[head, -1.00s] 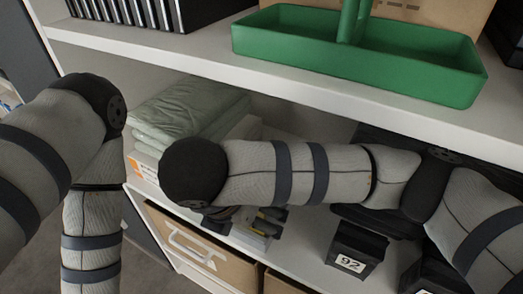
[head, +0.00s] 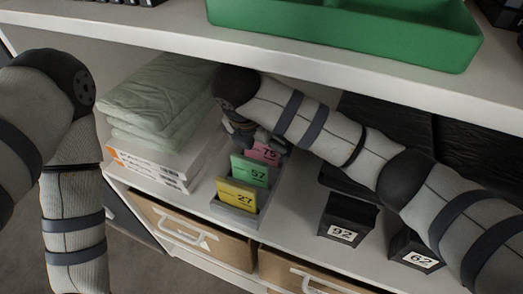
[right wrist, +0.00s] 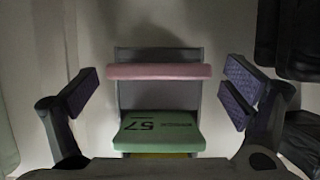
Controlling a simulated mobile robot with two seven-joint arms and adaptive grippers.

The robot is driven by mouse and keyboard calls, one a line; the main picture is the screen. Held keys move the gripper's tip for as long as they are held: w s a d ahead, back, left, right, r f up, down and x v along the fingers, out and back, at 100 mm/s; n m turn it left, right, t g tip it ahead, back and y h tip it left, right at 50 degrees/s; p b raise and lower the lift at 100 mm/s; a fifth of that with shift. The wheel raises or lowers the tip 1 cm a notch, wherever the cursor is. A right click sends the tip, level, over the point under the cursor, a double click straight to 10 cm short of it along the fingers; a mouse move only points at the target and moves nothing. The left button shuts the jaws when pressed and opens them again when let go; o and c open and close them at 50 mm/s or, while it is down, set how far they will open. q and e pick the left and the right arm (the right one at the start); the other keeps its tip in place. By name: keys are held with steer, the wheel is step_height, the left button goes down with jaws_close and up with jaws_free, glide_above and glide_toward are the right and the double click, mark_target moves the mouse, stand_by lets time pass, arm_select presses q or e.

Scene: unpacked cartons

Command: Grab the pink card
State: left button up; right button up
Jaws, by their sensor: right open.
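The pink card (head: 264,152), marked 75, stands at the back of a grey card holder (head: 236,215) on the middle shelf. In front of it stand a green card (head: 250,170) marked 57 and a yellow card (head: 237,195) marked 27. My right gripper (head: 262,138) is at the pink card, partly hidden by its own arm. In the right wrist view the pink card (right wrist: 160,72) lies between the spread fingers of the open right gripper (right wrist: 160,92), with gaps on both sides. My left arm is at the left of the head view; its gripper is not visible.
Folded light-green cloths (head: 160,100) on white boxes (head: 150,165) stand left of the holder. Black boxes marked 92 (head: 348,215) and 62 (head: 412,245) stand to the right. The upper shelf (head: 300,62), with a green caddy (head: 345,35), overhangs the area.

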steer(key=shift+w+f, duration=0.25)
steer(key=shift+f, duration=0.25)
steer(key=c, duration=1.2)
